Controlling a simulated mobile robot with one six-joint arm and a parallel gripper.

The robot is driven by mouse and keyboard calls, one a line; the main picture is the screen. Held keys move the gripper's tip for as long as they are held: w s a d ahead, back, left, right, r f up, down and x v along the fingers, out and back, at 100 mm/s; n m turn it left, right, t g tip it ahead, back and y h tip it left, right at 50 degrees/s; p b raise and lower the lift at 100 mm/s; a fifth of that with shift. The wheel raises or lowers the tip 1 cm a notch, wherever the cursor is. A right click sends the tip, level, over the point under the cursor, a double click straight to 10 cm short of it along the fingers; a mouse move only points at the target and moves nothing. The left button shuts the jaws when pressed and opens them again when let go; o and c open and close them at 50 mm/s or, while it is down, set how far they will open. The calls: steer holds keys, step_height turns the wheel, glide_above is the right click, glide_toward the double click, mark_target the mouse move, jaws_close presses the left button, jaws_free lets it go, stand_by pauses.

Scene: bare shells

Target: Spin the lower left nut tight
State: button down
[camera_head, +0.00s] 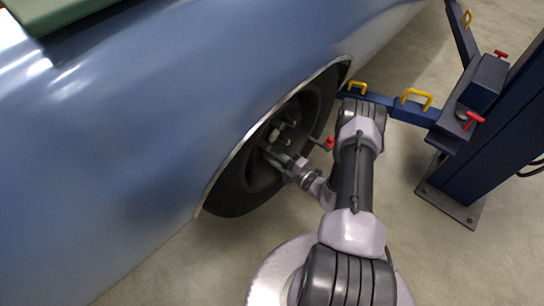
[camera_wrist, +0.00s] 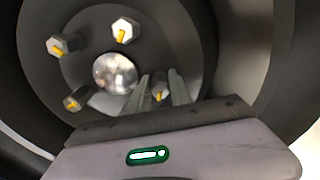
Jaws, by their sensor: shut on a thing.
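My gripper (camera_head: 271,153) reaches into the wheel (camera_head: 246,184) of the blue car, at the lower left of the hub in the head view. In the wrist view its two fingers (camera_wrist: 160,84) are shut on a nut (camera_wrist: 160,94) with a yellow mark, at the lower right of the hub there. Three other nuts show apart from the fingers: one at the top (camera_wrist: 125,31), one at the upper left (camera_wrist: 61,45) and one at the lower left (camera_wrist: 77,100). A shiny domed hub centre (camera_wrist: 115,73) lies between them. The fingers partly hide the held nut; how far it is seated cannot be told.
The car's body (camera_head: 130,140) and wheel-arch edge curve closely around the wheel. A blue lift post (camera_head: 500,150) with an arm (camera_head: 405,110), yellow handles and red knobs stands at the right. Bare floor (camera_head: 410,265) is clear at the lower right.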

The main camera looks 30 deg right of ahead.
steer(key=m+b, duration=0.1)
steer(key=m, duration=0.3)
steer(key=shift+f+m, duration=0.1)
steer(key=shift+m, duration=0.2)
steer(key=m, duration=0.3)
steer(key=shift+a+m, duration=0.1)
steer(key=shift+m, duration=0.3)
steer(key=m+b, duration=0.1)
steer(key=m, duration=0.3)
steer(key=shift+m, duration=2.1)
steer(key=c, duration=1.2)
jaws_free()
